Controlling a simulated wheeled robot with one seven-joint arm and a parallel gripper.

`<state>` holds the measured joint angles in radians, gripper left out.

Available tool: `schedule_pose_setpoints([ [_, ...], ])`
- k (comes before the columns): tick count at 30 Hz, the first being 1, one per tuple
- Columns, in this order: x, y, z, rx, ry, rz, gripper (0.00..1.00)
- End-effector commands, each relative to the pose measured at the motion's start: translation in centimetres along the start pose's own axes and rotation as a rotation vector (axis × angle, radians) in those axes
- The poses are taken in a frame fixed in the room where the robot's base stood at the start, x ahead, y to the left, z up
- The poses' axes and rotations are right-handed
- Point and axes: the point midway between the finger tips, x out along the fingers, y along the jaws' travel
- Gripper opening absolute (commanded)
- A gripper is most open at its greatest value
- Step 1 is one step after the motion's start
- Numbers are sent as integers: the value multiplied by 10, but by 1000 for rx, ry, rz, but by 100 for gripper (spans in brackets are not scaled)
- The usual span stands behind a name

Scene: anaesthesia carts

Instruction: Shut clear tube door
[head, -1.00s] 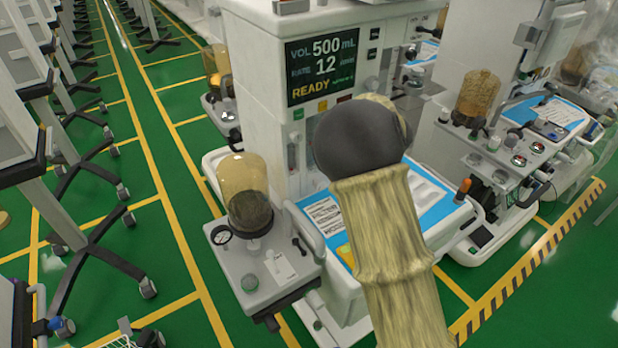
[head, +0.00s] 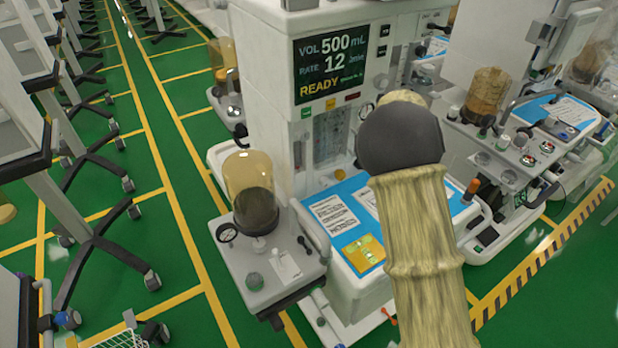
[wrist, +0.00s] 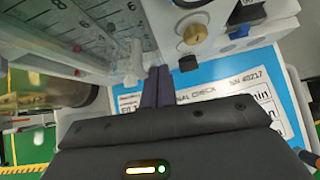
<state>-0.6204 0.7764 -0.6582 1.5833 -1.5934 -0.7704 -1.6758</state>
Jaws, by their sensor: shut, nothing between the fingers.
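The clear tube door (wrist: 134,62) shows in the wrist view as a see-through panel edge at upper left, by the flow tubes with printed scale marks (wrist: 75,28). In the head view the tube panel (head: 333,137) is on the white machine's front, below the READY screen. My gripper (wrist: 156,86) is shut and empty, its dark fingers close to the right of the clear edge. I cannot tell whether they touch it, or how far the door stands open. In the head view my arm hides the gripper.
A brass knob (wrist: 194,33) is just right of my fingers in the wrist view. A blue worktop (head: 352,205) with printed cards lies below the tubes. A bellows dome (head: 250,190) stands at left.

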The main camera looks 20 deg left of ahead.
Motion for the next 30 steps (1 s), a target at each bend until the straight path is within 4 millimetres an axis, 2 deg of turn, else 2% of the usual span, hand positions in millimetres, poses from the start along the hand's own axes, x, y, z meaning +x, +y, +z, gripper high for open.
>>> schedule_pose_setpoints([
  [12, 5, 7, 5, -24, 0, 24, 0],
  [30, 5, 7, 5, -25, 0, 25, 0],
])
